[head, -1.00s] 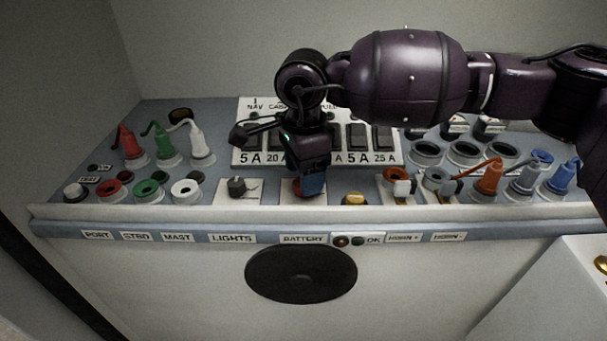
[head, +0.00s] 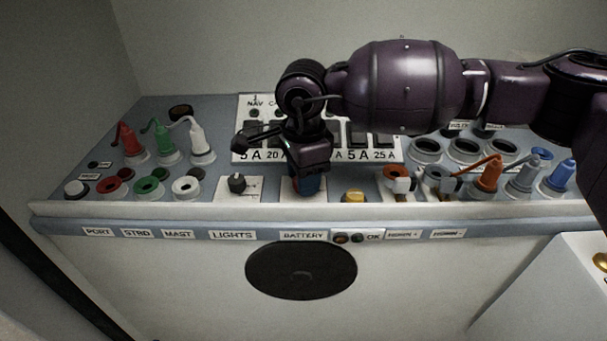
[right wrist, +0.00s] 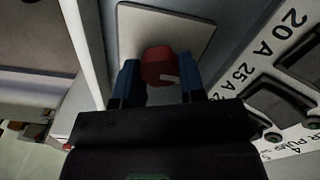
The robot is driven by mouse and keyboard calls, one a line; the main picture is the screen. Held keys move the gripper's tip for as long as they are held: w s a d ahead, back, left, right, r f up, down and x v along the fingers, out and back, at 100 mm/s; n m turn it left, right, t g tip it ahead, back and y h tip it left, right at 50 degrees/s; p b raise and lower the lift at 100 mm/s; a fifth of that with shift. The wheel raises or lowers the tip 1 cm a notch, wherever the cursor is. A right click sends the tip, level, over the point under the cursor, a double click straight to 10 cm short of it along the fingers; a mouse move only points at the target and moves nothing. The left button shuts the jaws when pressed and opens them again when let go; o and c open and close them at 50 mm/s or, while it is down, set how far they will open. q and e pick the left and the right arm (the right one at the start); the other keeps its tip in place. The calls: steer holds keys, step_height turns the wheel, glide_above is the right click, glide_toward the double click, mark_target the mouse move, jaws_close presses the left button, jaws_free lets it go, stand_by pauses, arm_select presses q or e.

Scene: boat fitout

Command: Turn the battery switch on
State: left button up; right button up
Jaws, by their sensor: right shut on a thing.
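The battery switch is a red knob with a white mark, seen in the right wrist view (right wrist: 160,66) on a pale square plate (right wrist: 190,30). My right gripper (right wrist: 160,82) has its two blue fingers on either side of the knob, shut on it. In the head view the right gripper (head: 308,186) points down at the plate above the BATTERY label (head: 303,236), and it hides most of the knob. My left gripper is not in view.
The lights knob (head: 237,182) is just left of the right gripper and a yellow button (head: 354,195) just right. The breaker panel (head: 270,156) stands behind. Coloured plugs (head: 130,142) and sockets (head: 465,150) line both sides. Small indicators (head: 357,239) are on the front edge.

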steer(key=shift+f+m+b, duration=0.1)
steer(key=shift+m+b, duration=0.6)
steer(key=shift+b, duration=0.15)
steer(key=shift+m+b, duration=0.95)
steer(key=shift+m, duration=0.25)
steer(key=m+b, duration=0.1)
steer(key=m, duration=0.2)
steer(key=shift+m, duration=0.3)
steer(key=m, duration=0.3)
steer(key=shift+m+b, duration=0.3)
steer(key=m, duration=0.4)
steer(key=shift+r, duration=0.2)
steer(key=shift+m, duration=1.6)
